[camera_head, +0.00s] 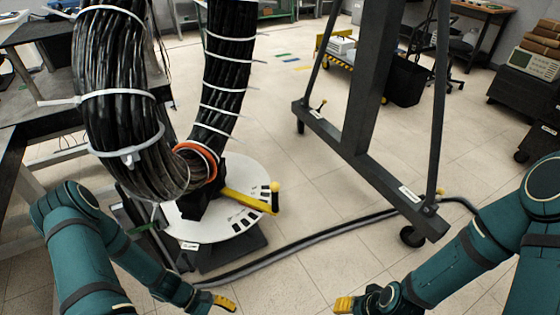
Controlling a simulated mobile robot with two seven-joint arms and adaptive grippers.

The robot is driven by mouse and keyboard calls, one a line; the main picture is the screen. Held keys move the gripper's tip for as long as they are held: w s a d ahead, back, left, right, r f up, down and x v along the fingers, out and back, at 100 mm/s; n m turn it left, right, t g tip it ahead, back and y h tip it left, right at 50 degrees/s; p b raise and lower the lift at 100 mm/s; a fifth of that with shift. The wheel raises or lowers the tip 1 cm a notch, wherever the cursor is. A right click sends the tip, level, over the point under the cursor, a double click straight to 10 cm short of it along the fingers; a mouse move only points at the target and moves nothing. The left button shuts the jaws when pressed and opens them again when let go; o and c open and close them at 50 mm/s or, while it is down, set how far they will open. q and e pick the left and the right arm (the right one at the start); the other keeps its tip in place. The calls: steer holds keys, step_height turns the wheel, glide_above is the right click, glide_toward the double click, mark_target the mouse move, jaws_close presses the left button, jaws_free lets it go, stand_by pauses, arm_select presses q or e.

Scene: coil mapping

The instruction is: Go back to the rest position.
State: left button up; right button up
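My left arm comes in from the lower left, and my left gripper (224,303) is at the bottom edge, with a yellow-orange fingertip showing. My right arm comes in from the right, and my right gripper (344,304) is also at the bottom edge, with a yellow fingertip. Both grippers are low over the tiled floor, apart from each other and pointing inward. Neither visibly touches anything. Most of each gripper's fingers is hidden or cut off, so their opening does not show.
A thick black cable bundle (112,95) with white ties rises at the left above a round white base (238,213) with a yellow handle (250,201). A dark wheeled frame (372,178) stands right of centre. A grey hose (300,245) crosses the floor. Tables stand left.

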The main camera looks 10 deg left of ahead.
arm_select(q)
steer(key=w+d+r+m+t+y, duration=0.1)
steer(key=w+d+r+m+y, duration=0.2)
steer(key=d+r+m, duration=0.2)
steer(key=w+d+r+m+t+y, duration=0.1)
steer(key=w+d+r+m+y, duration=0.2)
steer(key=d+m, duration=0.5)
step_height(320, 180, up, 2)
steer(key=shift+w+r+m+y, duration=0.15)
steer(key=shift+r+m+y, duration=0.1)
steer(key=shift+m+y, duration=0.45)
